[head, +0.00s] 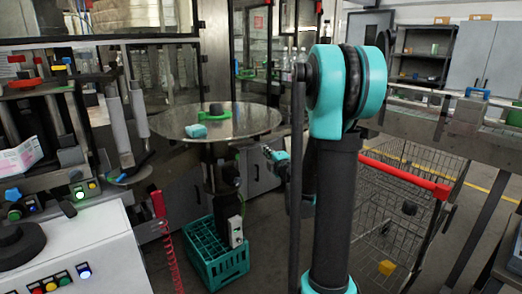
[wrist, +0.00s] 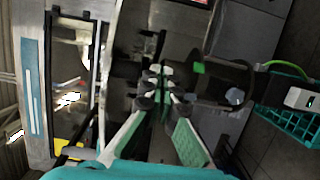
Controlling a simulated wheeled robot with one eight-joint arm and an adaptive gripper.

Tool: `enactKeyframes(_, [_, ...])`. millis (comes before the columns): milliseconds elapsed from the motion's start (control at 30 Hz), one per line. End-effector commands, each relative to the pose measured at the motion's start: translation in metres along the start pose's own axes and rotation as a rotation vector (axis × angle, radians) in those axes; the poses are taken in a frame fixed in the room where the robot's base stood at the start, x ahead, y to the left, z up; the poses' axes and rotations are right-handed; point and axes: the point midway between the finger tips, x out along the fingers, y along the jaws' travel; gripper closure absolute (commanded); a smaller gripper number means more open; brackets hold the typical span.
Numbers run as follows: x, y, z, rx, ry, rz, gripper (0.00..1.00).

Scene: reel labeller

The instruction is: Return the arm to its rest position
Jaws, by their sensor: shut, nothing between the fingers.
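My gripper (head: 270,152) shows small in the head view, just left of my upright dark and teal arm, to the right of the round metal turntable (head: 255,122) and apart from it. In the wrist view my gripper (wrist: 160,72) has its fingertips together with nothing between them. The arm hides part of the space behind it, and the gripper is partly hidden by its own links in the head view.
A teal piece (head: 195,131) lies on the turntable. A teal crate (head: 222,268) stands on the floor below. A wire cart (head: 360,225) with a red handle (head: 405,175) stands right of my arm. A white control cabinet (head: 95,250) is at lower left.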

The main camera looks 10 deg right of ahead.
Motion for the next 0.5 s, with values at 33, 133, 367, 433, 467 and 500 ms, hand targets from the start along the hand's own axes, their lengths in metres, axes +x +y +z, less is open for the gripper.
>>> enactKeyframes(33, [-0.002,0.003,0.002,0.017,-0.015,0.006,1.0])
enactKeyframes(133, [-0.014,0.014,0.014,0.104,-0.096,0.03,1.0])
enactKeyframes(367, [-0.087,0.005,0.065,0.545,-0.468,0.027,1.0])
enactKeyframes(433, [-0.116,-0.018,0.071,0.695,-0.585,-0.02,1.0])
enactKeyframes(467, [-0.13,-0.029,0.071,0.759,-0.633,-0.048,1.0])
enactKeyframes(500, [-0.148,-0.047,0.069,0.844,-0.693,-0.091,1.0])
